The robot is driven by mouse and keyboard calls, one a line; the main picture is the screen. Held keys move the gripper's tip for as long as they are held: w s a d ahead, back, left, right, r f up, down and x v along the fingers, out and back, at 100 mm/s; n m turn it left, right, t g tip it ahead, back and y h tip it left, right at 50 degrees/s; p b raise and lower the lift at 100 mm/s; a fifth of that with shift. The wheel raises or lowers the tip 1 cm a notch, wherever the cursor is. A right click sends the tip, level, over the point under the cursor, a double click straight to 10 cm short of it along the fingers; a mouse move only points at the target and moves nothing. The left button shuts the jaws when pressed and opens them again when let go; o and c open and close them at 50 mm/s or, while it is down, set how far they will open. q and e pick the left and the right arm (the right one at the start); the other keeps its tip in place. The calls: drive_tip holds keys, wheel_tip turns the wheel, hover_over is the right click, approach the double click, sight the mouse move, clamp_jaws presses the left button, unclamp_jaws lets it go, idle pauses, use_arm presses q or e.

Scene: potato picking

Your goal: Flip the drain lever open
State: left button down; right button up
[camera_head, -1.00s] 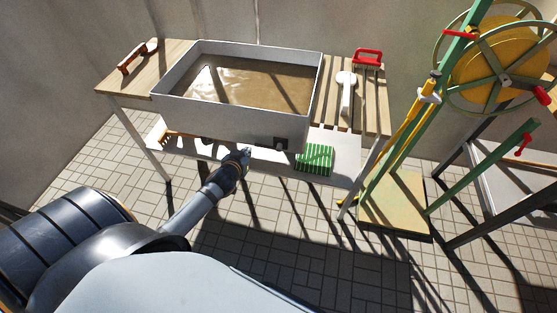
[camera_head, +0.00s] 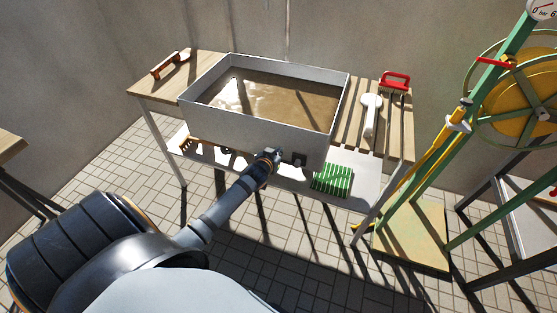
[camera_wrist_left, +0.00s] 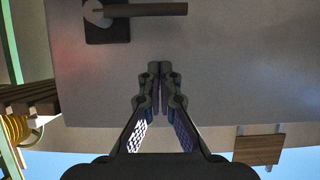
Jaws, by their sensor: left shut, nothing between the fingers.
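The drain lever (camera_wrist_left: 145,9) shows in the left wrist view as a dark horizontal bar on a dark square plate (camera_wrist_left: 107,30), at the top left on the sink's front wall. In the head view the dark plate (camera_head: 299,159) sits low on the front of the grey sink (camera_head: 235,123), which holds murky brown water. My left gripper (camera_wrist_left: 160,68) is shut and empty, its fingertips below and to the right of the plate in the wrist view. In the head view my left gripper (camera_head: 272,155) is just left of the plate. Whether it touches the wall is unclear. My right gripper is not in view.
The sink sits in a wooden table with a slatted right side. A white-handled tool (camera_head: 371,115) and a red-handled item (camera_head: 395,81) lie there. A green striped item (camera_head: 332,179) is on the lower shelf. A green frame with a yellow reel (camera_head: 520,105) stands right.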

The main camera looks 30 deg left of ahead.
use_arm(q)
drive_tip(key=shift+w+f+b, duration=0.15)
drive_tip(key=shift+f, duration=1)
drive_tip(key=shift+w+f+b, duration=0.1)
drive_tip(key=shift+f+b, duration=0.05)
drive_tip(key=shift+f, duration=1)
